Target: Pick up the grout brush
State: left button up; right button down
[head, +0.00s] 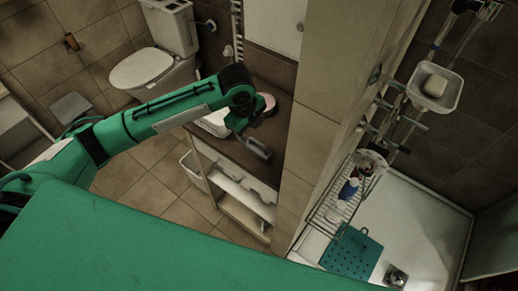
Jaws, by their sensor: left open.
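My left arm reaches in from the left over a narrow brown counter (285,113) beside the tiled pillar. My left gripper (259,135) is over this counter, open, with a grey finger pointing down to the right. A small pinkish round thing (267,103) shows right behind the wrist, partly hidden by it. I cannot tell whether it is the grout brush, and I cannot make out a brush elsewhere. My right gripper is not in view.
A white basin (215,124) is partly hidden behind my arm. A white shelf unit (243,218) stands below the counter. The tiled pillar (309,145) rises close on the right. Beyond it are a wire rack (325,213) with bottles and a soap dish (447,93). A toilet (140,68) stands at the back left.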

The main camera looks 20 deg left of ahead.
pick_arm(q)
jog(key=p, duration=0.2)
send_over(257, 149)
jog(key=s, duration=0.1)
jog(key=f, duration=0.7)
jog(key=shift+s+a+f, duration=0.2)
jog(key=shift+f, duration=0.15)
jog(key=shift+w+f, duration=0.2)
jog(key=shift+f, duration=0.25)
jog(key=f+p, duration=0.1)
jog(key=w+f, duration=0.1)
jog(key=f, duration=0.1)
jog(key=shift+d+f+p, duration=0.1)
jog(key=shift+d+p, duration=0.1)
jog(key=shift+p, duration=0.15)
jog(key=shift+f, duration=0.5)
jog(key=c, duration=1.1)
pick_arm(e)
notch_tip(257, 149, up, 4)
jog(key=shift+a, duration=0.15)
